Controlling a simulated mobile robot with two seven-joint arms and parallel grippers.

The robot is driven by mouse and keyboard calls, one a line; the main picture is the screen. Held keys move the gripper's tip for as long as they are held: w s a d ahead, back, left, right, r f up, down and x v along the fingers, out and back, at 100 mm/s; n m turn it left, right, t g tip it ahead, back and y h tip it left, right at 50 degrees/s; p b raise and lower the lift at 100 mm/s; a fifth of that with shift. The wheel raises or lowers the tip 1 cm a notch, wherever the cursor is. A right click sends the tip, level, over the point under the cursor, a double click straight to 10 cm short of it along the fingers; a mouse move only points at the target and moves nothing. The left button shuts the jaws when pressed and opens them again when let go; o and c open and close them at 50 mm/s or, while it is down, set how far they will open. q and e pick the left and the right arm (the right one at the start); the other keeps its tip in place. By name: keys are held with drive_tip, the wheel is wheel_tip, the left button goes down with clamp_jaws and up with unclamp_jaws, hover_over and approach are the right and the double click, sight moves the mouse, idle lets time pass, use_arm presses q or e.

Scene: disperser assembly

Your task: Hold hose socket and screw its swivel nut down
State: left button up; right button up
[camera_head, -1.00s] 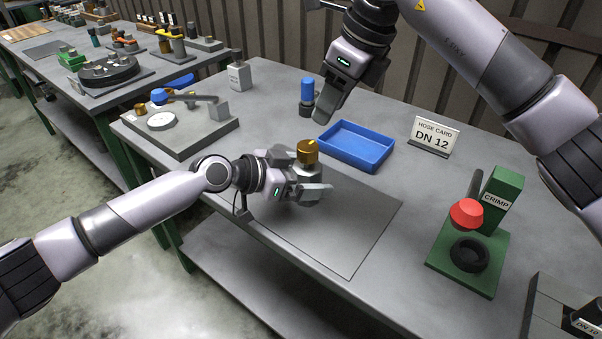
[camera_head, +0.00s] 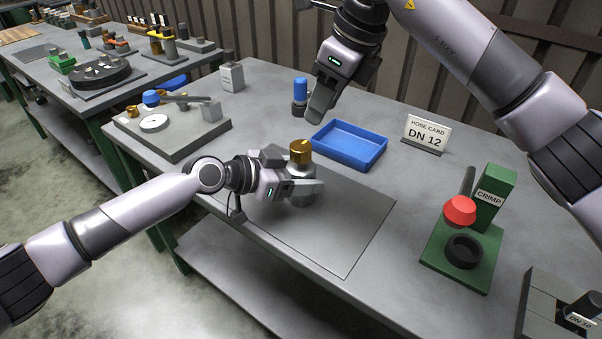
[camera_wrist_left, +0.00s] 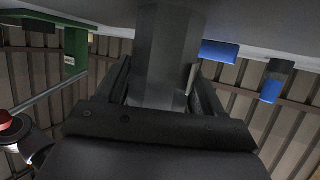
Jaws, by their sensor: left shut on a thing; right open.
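My left gripper (camera_head: 298,188) is shut on the grey hose socket (camera_head: 303,199), which stands upright over the grey mat. In the left wrist view the grey faceted socket body (camera_wrist_left: 165,60) sits between the two jaws. The brass swivel nut (camera_head: 301,153) is on top of the socket, above my left jaws, with a small yellow mark on its top. Its thread is hidden. My right gripper (camera_head: 320,108) is open and empty, pointing down, behind and above the nut and clear of it.
A blue tray (camera_head: 348,158) lies behind the mat (camera_head: 345,235), with a blue-capped part (camera_head: 300,90) to its left. The DN 12 card (camera_head: 427,133) and green crimp press (camera_head: 493,200) stand to the right. A grey fixture block (camera_head: 185,140) is at left.

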sight(302, 145)
drive_tip(key=o, duration=0.5)
drive_tip(key=w+d+r+n+g, duration=0.1)
drive_tip(key=w+r+n+g, duration=0.2)
drive_tip(key=n, duration=0.6)
drive_tip(key=shift+y, duration=0.4)
drive_tip(key=x, duration=1.3)
drive_tip(key=shift+w+d+f, duration=0.15)
drive_tip(key=shift+w+d, duration=0.05)
drive_tip(key=shift+d, duration=0.2)
drive_tip(key=c, duration=1.1)
